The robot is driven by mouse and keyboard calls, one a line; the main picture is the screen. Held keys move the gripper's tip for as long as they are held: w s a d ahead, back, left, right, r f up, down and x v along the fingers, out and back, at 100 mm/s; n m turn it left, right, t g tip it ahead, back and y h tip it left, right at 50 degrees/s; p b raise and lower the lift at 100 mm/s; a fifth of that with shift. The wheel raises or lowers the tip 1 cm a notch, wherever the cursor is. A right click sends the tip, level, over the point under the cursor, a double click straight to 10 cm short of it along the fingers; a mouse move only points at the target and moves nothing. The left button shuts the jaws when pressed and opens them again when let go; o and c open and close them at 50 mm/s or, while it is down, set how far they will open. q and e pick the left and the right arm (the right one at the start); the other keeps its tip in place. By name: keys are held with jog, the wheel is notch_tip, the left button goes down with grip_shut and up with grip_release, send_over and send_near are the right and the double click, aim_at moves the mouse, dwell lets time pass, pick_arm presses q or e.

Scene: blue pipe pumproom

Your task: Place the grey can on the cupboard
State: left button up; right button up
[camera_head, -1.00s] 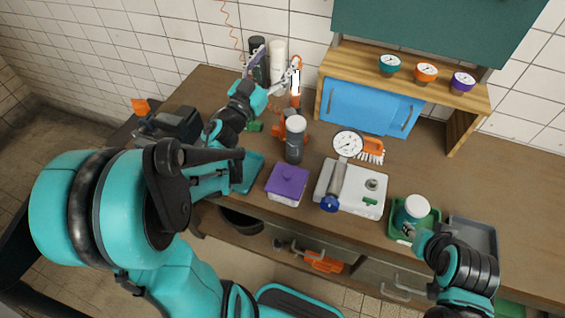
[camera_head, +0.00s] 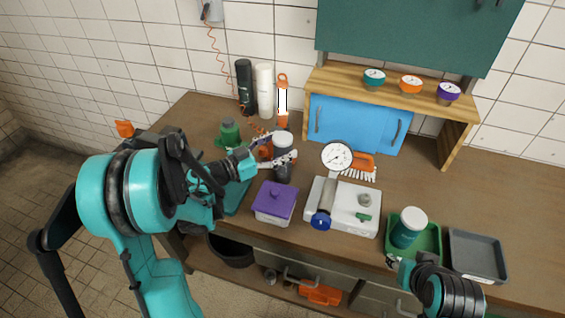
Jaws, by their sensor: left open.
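The grey can (camera_head: 284,174), dark grey with a white lid, stands upright on the counter left of the middle. The cupboard (camera_head: 357,124) has blue doors under a wooden top and stands at the back of the counter. My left gripper (camera_head: 281,154) is open at the can, with its fingers near the can's upper part. I cannot tell whether the fingers touch it. My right gripper (camera_head: 394,262) is at the front edge of a green tray at the lower right. Its jaw opening is not clear.
A purple-lidded box (camera_head: 274,203) and a white device (camera_head: 343,207) stand in front. A teal jar (camera_head: 408,228) is in the green tray (camera_head: 431,244), beside a grey tray (camera_head: 477,256).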

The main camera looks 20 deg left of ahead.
pick_arm(q)
jog(key=shift+w+d, duration=0.2)
jog(key=shift+w, duration=0.05)
grip_shut()
jog(key=shift+r, duration=0.1)
